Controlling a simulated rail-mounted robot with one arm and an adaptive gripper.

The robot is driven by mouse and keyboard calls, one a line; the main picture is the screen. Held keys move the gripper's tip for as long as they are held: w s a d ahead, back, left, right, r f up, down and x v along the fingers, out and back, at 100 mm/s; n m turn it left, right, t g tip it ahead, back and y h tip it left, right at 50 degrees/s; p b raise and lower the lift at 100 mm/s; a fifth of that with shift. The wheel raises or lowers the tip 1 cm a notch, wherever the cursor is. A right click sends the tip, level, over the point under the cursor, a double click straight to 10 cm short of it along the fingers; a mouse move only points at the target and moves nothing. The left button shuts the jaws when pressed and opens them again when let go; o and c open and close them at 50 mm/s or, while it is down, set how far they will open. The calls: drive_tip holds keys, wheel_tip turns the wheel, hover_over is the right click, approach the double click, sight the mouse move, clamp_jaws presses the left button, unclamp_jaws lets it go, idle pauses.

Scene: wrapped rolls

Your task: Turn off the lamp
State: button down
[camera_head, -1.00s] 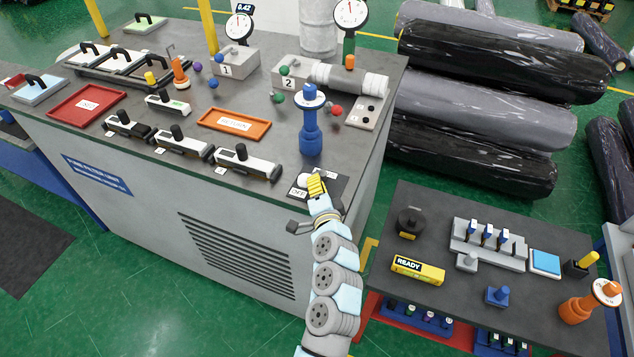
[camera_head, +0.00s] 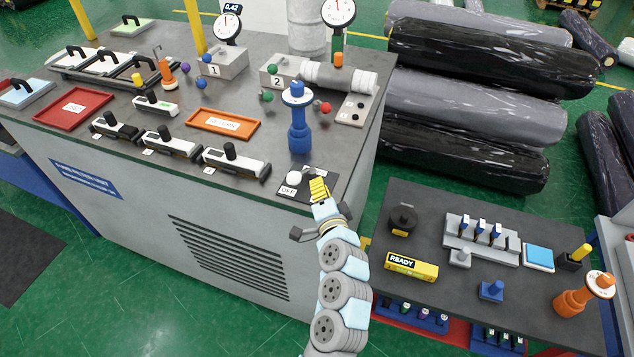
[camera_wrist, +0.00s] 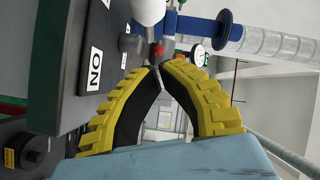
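A dark switch plate (camera_head: 309,182) lies at the front right corner of the grey bench, with an OFF label (camera_head: 288,190) at its front left. A white dome (camera_head: 293,177), which looks like the lamp, sits on it. In the wrist view the white dome (camera_wrist: 148,11) is at the top, the ON label (camera_wrist: 95,69) at the left, and a small red-tipped part (camera_wrist: 156,50) shows just beyond my fingertips. My gripper (camera_head: 319,184) is over the right part of the plate. In the wrist view its yellow fingers (camera_wrist: 158,69) come together at their tips, with nothing seen between them. Contact with the switch cannot be told.
A blue valve post (camera_head: 299,132) stands just behind the plate. An orange tray (camera_head: 223,123) and several sliders lie to the left. A lower dark side table (camera_head: 440,215) with small parts stands to the right. Wrapped rolls (camera_head: 480,95) are stacked behind it.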

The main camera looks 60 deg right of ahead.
drive_tip(key=w+a+b+v, duration=0.1)
drive_tip(key=v, duration=0.6)
drive_tip(key=shift+a, duration=0.2)
drive_tip(key=shift+r, duration=0.1)
idle(0.5)
